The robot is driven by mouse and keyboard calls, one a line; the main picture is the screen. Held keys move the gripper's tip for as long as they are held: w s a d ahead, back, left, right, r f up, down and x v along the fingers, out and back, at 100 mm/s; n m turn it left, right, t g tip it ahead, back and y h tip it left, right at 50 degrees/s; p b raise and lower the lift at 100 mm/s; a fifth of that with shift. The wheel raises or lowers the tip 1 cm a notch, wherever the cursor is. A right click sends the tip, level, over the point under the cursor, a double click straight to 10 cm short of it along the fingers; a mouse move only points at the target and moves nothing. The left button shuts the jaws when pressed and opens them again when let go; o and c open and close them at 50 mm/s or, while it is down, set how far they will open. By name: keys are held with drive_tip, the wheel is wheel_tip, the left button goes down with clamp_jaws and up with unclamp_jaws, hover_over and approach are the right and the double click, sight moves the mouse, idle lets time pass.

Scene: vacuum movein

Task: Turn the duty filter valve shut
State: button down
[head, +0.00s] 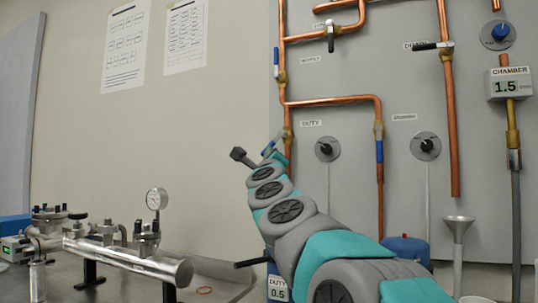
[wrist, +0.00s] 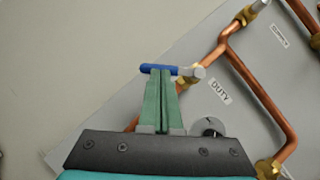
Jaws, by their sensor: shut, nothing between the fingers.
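The duty filter valve is on the left vertical copper pipe, by the DUTY label (head: 311,123). Its blue handle (wrist: 156,68) and silver hub (wrist: 193,73) show in the wrist view. The handle sits at a slant to the pipe, neither clearly along it nor square across it. In the head view the handle (head: 269,149) also looks tilted, partly hidden by my gripper (head: 278,158). In the wrist view my gripper (wrist: 161,76) has its green fingers together and empty, tips at the handle's lower edge. I cannot tell whether they touch it.
Another blue-handled valve (head: 277,64) is above on the same pipe. A blue handle (head: 380,151) is on the pipe to the right. A round knob (head: 327,148) sits below the DUTY label. A steel manifold with a gauge (head: 157,199) stands at lower left.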

drive_tip(key=shift+a+m+t+h+b, duration=0.3)
drive_tip(key=shift+m+h+b, duration=0.1)
drive_tip(key=shift+m+b, duration=0.35)
drive_tip(key=shift+w+a+r+m+h+b, duration=0.15)
drive_tip(key=shift+a+r+m+h, duration=0.3)
drive_tip(key=shift+m+h, duration=1.45)
drive_tip(key=shift+w+a+r+m+h+b, duration=0.2)
drive_tip(key=shift+r+m+h, duration=0.7)
drive_tip(key=shift+m, duration=1.55)
drive_tip(key=shift+w+a+r+m+h+p, duration=0.15)
drive_tip(key=shift+a+m+h, duration=0.35)
drive_tip(key=shift+m+h, duration=1.5)
drive_tip(key=shift+r+m, duration=0.15)
drive_tip(key=shift+m, duration=0.55)
drive_tip(key=b+v, duration=1.1)
drive_tip(key=v, duration=0.3)
